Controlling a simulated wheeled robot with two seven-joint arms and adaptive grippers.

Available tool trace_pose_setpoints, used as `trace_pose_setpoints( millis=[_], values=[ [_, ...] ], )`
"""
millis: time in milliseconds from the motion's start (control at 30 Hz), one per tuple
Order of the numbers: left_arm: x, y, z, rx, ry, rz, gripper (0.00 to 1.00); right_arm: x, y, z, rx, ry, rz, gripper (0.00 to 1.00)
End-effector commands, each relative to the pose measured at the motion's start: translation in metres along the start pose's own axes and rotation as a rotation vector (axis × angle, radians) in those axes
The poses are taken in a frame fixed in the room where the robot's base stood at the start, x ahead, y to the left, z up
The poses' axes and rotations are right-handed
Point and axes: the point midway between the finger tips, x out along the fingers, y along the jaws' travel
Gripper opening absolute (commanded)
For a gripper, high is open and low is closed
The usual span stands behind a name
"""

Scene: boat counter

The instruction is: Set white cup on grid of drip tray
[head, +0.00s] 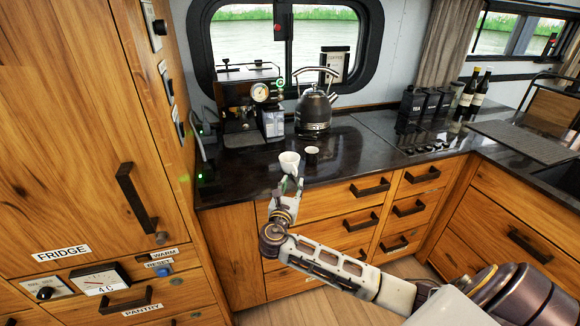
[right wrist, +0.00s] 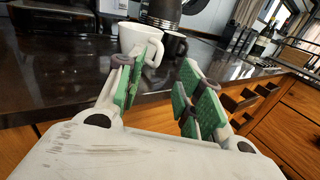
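The white cup (head: 289,161) stands upright near the front edge of the dark counter. It also shows in the right wrist view (right wrist: 136,38), with its handle toward the right. My right gripper (head: 291,184) is at the counter's front edge, just in front of the cup. In the right wrist view its green-padded fingers (right wrist: 158,80) are apart with nothing between the pads. The left finger overlaps the cup's lower part, and I cannot tell whether they touch. The drip tray (head: 241,139) is at the base of the coffee machine (head: 250,98), behind and left of the cup. My left gripper is out of view.
A small dark cup (head: 312,154) stands close to the right of the white cup. A kettle (head: 314,109) stands behind them, right of the machine. Dark canisters (head: 420,108) and bottles (head: 473,92) are farther right. Bare counter (head: 245,165) lies left of the white cup.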

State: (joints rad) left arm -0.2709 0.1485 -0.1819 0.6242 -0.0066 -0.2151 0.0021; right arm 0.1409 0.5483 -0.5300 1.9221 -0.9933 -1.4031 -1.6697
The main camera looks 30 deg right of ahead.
Motion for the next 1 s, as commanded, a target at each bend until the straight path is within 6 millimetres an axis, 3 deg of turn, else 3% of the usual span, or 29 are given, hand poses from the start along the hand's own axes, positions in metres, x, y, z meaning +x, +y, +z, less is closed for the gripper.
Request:
trace_pose_setpoints(
  millis=[567, 1000],
  values=[
    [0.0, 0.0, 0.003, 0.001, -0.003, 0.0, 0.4, 0.011, 0.0, 0.001, 0.0, -0.001, -0.001, 0.37],
    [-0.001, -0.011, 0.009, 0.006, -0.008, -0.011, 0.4, 0.054, 0.003, 0.002, -0.001, 0.0, -0.001, 0.37]
  ],
)
